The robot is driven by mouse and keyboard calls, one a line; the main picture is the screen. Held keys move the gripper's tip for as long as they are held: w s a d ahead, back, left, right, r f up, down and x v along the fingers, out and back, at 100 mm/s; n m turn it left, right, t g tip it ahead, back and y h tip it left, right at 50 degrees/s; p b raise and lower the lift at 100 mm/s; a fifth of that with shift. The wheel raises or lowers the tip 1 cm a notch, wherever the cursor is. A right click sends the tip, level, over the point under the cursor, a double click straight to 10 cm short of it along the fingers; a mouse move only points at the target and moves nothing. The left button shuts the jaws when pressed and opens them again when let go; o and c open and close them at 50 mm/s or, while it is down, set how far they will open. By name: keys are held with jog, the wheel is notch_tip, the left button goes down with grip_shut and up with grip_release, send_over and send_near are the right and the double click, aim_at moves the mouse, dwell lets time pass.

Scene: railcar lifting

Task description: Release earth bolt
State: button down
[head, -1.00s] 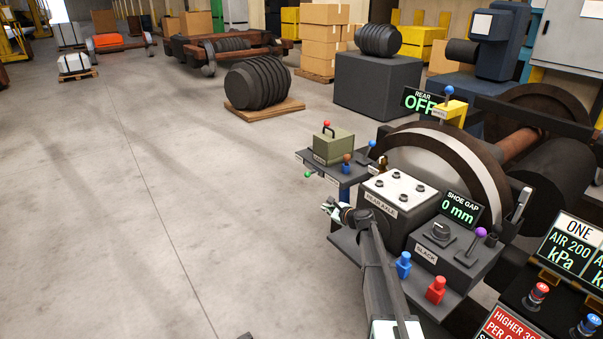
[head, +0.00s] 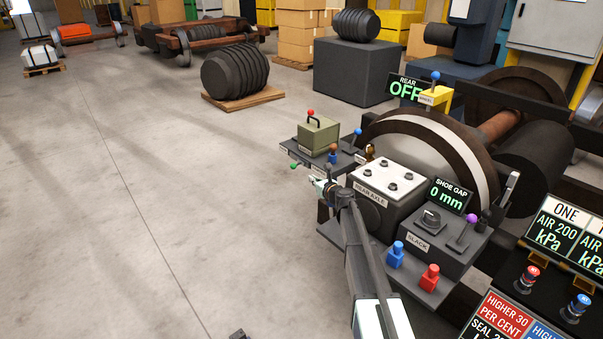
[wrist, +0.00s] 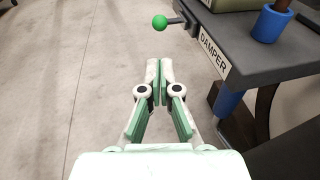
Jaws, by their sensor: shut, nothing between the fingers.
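My gripper (head: 318,184) is shut and empty, in front of the grey side bench. In the wrist view my gripper (wrist: 159,68) has its pale green-padded fingers together, over bare floor left of the bench edge. A green ball-ended lever (wrist: 160,22) sticks out from the bench just beyond the fingertips, apart from them; it shows in the head view as a small green knob (head: 296,166). No label reading "earth bolt" can be made out. A brass-coloured fitting (head: 370,151) stands behind the REAR AXLE box (head: 377,199), partly hidden.
The DAMPER-labelled bench (wrist: 262,62) is close on the gripper's right. An olive box (head: 318,136) with a red knob stands on it. The SLACK box (head: 432,243), blue plug (head: 395,254) and red plug (head: 429,278) are right of my arm.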

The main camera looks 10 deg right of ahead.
aim_at(291, 165)
jog(key=x, duration=1.4)
jog(key=shift+p, duration=0.3)
jog(key=w+a, duration=0.2)
jog(key=w, duration=0.3)
jog(key=shift+a+p, duration=0.4)
jog(key=shift+s+r, duration=0.1)
jog(key=shift+s, duration=0.05)
jog(key=shift+s+d, duration=0.1)
jog(key=shift+s, duration=0.45)
jog(key=v, duration=1.3)
